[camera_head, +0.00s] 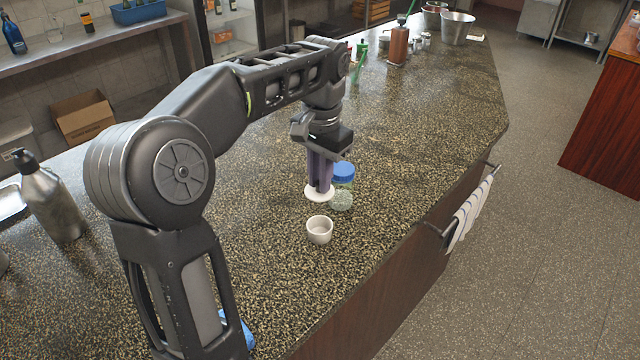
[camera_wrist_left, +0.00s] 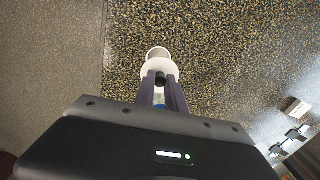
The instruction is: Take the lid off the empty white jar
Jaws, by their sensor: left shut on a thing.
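The small white jar (camera_head: 319,232) stands upright on the speckled counter, and its open top shows an empty inside. The round white lid (camera_head: 319,197) is apart from the jar's mouth, just behind it in the head view. My left gripper (camera_head: 320,188) points down and is shut on the lid's dark knob (camera_wrist_left: 160,78). In the left wrist view the lid (camera_wrist_left: 147,69) partly covers the jar (camera_wrist_left: 157,52). I cannot tell how high the lid is above the counter. My right gripper is not in view.
A glass jar with a blue lid (camera_head: 343,170) stands close to the right of my left gripper. A metal pump bottle (camera_head: 50,200) is at the left. A striped towel (camera_head: 470,212) hangs on the counter's side rail. Counter (camera_head: 400,160) around the jars is mostly clear.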

